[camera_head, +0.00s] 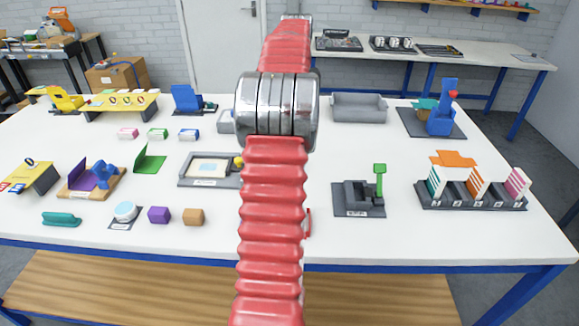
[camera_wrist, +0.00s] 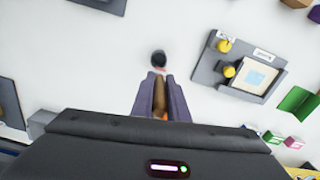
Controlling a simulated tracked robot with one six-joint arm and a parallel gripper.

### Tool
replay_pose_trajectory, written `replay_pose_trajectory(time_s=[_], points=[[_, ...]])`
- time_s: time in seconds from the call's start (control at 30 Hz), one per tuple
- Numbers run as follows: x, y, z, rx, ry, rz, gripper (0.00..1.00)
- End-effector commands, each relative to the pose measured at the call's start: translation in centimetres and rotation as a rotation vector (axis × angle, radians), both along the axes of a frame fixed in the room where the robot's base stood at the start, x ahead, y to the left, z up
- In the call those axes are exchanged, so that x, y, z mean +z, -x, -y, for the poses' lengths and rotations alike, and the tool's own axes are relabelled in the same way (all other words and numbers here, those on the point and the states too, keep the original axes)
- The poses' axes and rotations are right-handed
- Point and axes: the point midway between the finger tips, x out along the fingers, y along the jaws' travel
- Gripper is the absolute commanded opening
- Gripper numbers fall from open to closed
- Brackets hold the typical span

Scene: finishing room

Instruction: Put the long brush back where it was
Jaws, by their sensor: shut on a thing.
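In the wrist view my gripper (camera_wrist: 160,78) points down over the white table, with its two grey-purple fingers close together. It is shut on a narrow brown thing (camera_wrist: 159,98), which looks like the long brush's handle. A small dark round thing (camera_wrist: 159,58) with a pinkish lower edge shows just beyond the fingertips. I cannot tell whether it is the brush's end or a separate thing on the table. In the head view my red arm hides the gripper and the brush.
A grey tray with a framed picture (camera_head: 208,169) lies left of my arm. A grey block with a green upright (camera_head: 380,171) stands to the right. A slotted rack of coloured panels (camera_head: 472,195) is farther right. A grey bin (camera_head: 359,108) stands at the back.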

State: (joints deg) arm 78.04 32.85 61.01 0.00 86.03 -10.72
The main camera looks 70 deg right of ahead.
Motion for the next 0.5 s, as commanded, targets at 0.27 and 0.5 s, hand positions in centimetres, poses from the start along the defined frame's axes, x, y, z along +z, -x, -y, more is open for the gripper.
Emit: replay_pose_trajectory(time_s=[0.27, 0.5], points=[[0.0, 0.7, 0.1, -0.012, -0.001, 0.0, 0.0], [-1.7, 1.0, 0.1, -0.016, -0.003, 0.0, 0.0]])
